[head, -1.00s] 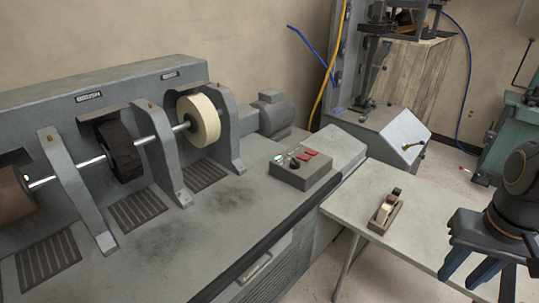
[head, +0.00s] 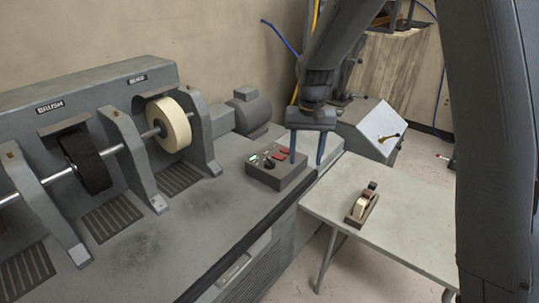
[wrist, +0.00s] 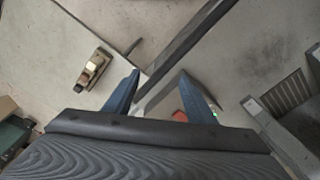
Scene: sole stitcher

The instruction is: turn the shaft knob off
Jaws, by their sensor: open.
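The control box (head: 279,178) sits on the front right of the grey machine bench, with a small dark knob (head: 269,162), red switches (head: 282,153) and a green light (head: 253,158) on its top. Which way the knob points is too small to tell. My gripper (head: 307,152) is open and empty, fingers pointing down, above and just behind the right end of the box. In the wrist view, my gripper (wrist: 160,78) shows its two blue fingers spread. A red switch (wrist: 180,116) shows beside the right finger there; the knob cannot be made out.
The machine's shaft (head: 112,149) carries a black brush wheel (head: 88,160) and a cream buffing wheel (head: 170,125) at left. A grey motor housing (head: 252,112) is behind the box.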

